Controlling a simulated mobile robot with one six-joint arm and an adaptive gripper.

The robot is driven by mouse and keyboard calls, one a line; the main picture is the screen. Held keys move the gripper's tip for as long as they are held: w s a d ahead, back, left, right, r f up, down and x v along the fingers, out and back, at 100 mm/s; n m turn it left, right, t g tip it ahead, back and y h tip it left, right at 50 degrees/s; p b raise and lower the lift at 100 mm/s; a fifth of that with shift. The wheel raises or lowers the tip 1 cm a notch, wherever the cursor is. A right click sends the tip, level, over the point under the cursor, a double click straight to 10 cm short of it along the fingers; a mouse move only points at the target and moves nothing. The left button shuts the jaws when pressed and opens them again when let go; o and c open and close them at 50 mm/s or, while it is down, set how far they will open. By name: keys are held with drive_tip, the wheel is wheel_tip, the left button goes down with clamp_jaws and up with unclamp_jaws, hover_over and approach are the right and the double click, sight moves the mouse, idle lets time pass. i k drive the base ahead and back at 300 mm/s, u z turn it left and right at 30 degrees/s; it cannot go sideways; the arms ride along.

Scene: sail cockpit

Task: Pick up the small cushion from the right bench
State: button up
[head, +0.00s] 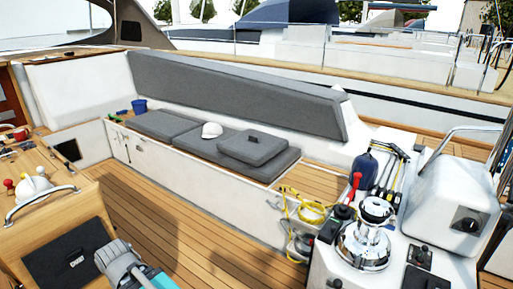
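The small cushion (253,147) is a dark grey square pad. It lies flat on the right end of the grey seat padding of the bench (262,171). A white cap-like object (212,130) sits just left of it on the same padding. Part of my gripper or wrist (118,258) shows at the bottom left of the head view, grey with a teal section, well apart from the cushion. Its fingertips are not clear, so I cannot tell whether it is open or shut.
A wooden table (45,215) with a curved metal handle stands at the left. A chrome winch (370,235) and yellow rope (305,208) are at the right. A blue bucket (139,107) sits at the bench's far end. The plank floor (180,225) before the bench is clear.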

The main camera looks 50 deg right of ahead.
sight(253, 146)
drive_tip(key=z, duration=1.5)
drive_tip(key=i, duration=3.35)
drive_tip(key=z, duration=0.3)
